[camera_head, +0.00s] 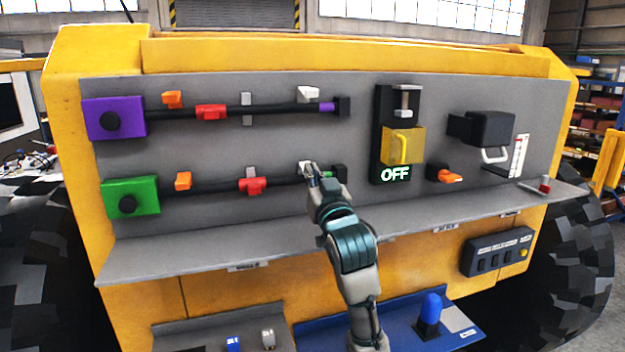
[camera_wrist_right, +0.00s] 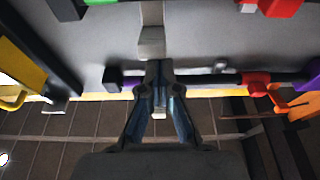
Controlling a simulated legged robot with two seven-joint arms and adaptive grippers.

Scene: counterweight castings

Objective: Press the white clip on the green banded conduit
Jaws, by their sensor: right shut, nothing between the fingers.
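The green banded conduit is the lower dark rod (camera_head: 213,187), running from a green box (camera_head: 130,196) to a black end block; its green band (camera_head: 327,175) is partly hidden by my gripper. Its white clip (camera_head: 304,166) stands near the right end, partly covered by my fingertips. In the right wrist view, turned over, the pale clip (camera_wrist_right: 152,42) sits just beyond the fingertips. My right gripper (camera_head: 313,175) is shut and empty, right at the clip; I cannot tell whether it touches. The right wrist view shows its fingers together (camera_wrist_right: 158,72). My left gripper is not in view.
A purple banded conduit (camera_head: 270,109) runs above, with its own white clip (camera_head: 309,94). Red clamps (camera_head: 253,185) and orange tabs (camera_head: 183,181) sit along the rods. A yellow-covered switch (camera_head: 403,146) reads OFF at right. A grey ledge (camera_head: 190,250) juts out below.

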